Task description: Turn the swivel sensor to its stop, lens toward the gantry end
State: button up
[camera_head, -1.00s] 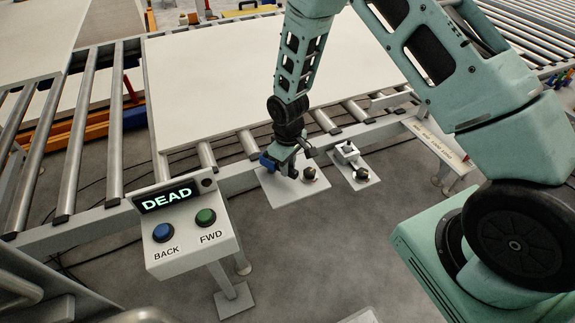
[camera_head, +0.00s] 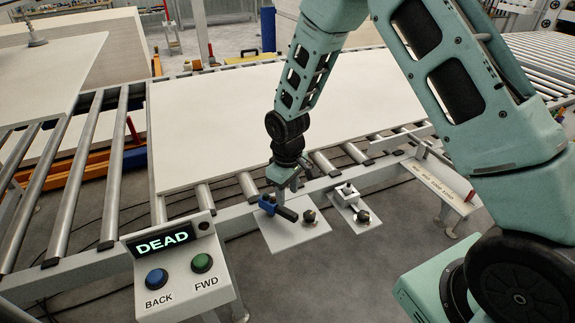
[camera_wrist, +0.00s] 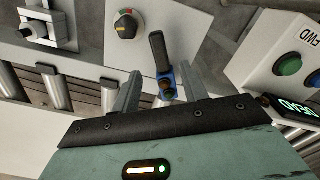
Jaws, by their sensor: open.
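A blue device with a black arm, probably the swivel sensor (camera_head: 267,204), stands on a pale plate (camera_head: 284,239) by the conveyor's side. Its black arm points right and toward the camera in the head view. In the wrist view the blue body (camera_wrist: 167,84) lies between my fingers and the black arm reaches up past them. I cannot make out a lens. My gripper (camera_head: 284,191) is open, just above and around the blue body; contact is not clear. It shows large in the wrist view (camera_wrist: 159,88).
A black selector knob (camera_head: 310,217) sits close beside the device. A second plate with a grey block (camera_head: 346,192) is to the right. A control box (camera_head: 176,264) reading DEAD, with BACK and FWD buttons, stands left. A white board (camera_head: 215,130) covers the rollers behind.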

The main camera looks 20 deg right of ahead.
notch_tip(320, 180, up, 11)
jog(key=b, duration=0.1)
jog(key=shift+f, duration=0.2)
dwell(0.4)
